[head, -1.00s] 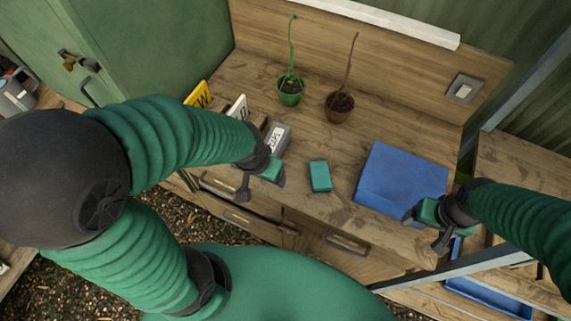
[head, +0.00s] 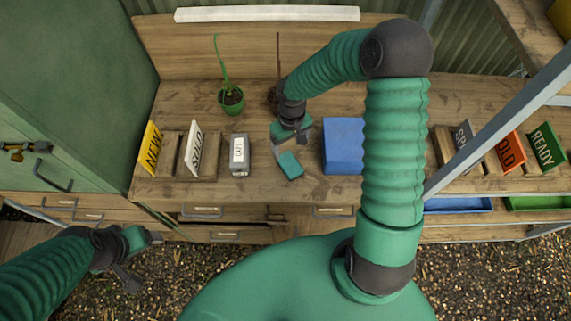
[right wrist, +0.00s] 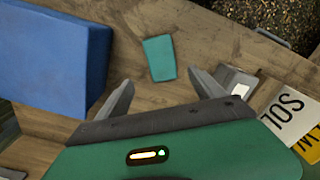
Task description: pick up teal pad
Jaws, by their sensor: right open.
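The teal pad (head: 290,165) lies flat on the wooden bench top, left of the blue block. It also shows in the right wrist view (right wrist: 160,58), beyond the fingertips and between their lines. My right gripper (head: 291,146) is above the bench just behind the pad in the head view. Its two fingers (right wrist: 163,88) are spread and empty in the right wrist view. My left gripper (head: 143,262) hangs low at the lower left, in front of the bench and away from the pad; its finger gap is unclear.
A blue block (head: 343,140) stands right of the pad, partly behind my right arm. A grey labelled box (head: 240,155), a white sign (head: 194,148) and a yellow sign (head: 151,148) stand to the left. A green potted plant (head: 231,100) stands behind; a brown pot is mostly hidden.

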